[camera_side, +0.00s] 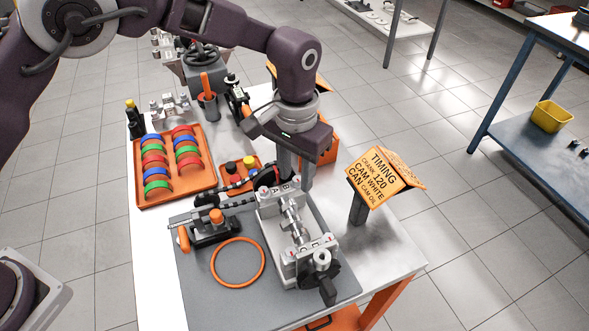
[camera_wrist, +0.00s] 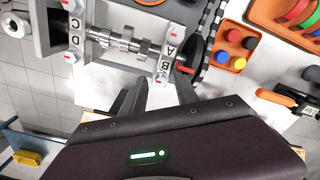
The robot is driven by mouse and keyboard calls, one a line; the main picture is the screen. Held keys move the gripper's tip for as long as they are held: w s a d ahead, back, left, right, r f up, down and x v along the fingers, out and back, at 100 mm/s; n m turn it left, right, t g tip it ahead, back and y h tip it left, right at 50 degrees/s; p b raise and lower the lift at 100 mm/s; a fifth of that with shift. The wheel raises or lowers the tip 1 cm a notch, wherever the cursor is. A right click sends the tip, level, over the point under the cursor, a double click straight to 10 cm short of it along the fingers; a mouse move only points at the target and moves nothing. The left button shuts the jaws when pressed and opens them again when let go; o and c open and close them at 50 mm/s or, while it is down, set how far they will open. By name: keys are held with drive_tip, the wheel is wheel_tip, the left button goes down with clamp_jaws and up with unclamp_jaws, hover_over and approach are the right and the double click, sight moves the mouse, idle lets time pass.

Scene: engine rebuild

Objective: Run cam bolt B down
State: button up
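The grey cylinder head fixture (camera_side: 270,215) stands on the mat and carries the camshaft (camera_side: 292,215), which also shows in the wrist view (camera_wrist: 125,42). A pale bearing cap (camera_wrist: 166,58) lettered A and B crosses the shaft near the dark toothed wheel (camera_wrist: 203,45). Cam bolt B (camera_wrist: 160,79), with a red mark, sits at the B end of this cap. My gripper (camera_wrist: 160,84) has its two dark fingers apart, one on each side of bolt B in the picture. In the side view my gripper (camera_side: 294,180) points down over the far end of the fixture. Finger contact with the bolt cannot be told.
A second cap (camera_wrist: 74,40) lettered C and D lies farther along the shaft. An orange tray (camera_side: 178,192) of coloured shells and an orange ring (camera_side: 238,262) lie left. The timing sign (camera_side: 382,175) stands close on the right.

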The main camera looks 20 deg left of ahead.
sight(297, 180)
drive_tip(key=n, duration=0.6)
drive_tip(key=shift+d, duration=0.1)
wheel_tip(297, 180, up, 7)
drive_tip(key=shift+f, duration=0.2)
drive_tip(key=s+a+r+m+t, duration=0.1)
drive_tip(key=s+a+r+t, duration=0.1)
drive_tip(key=s+a+r, duration=0.4)
drive_tip(key=s+a+r+m+t+y, duration=0.1)
drive_tip(key=s+a+r, duration=0.5)
drive_tip(key=a, duration=0.7)
drive_tip(key=shift+s+r+m+t, duration=0.2)
drive_tip(key=shift+r+m+t, duration=0.45)
drive_tip(key=shift+t, duration=0.25)
drive_tip(key=shift+f, duration=0.1)
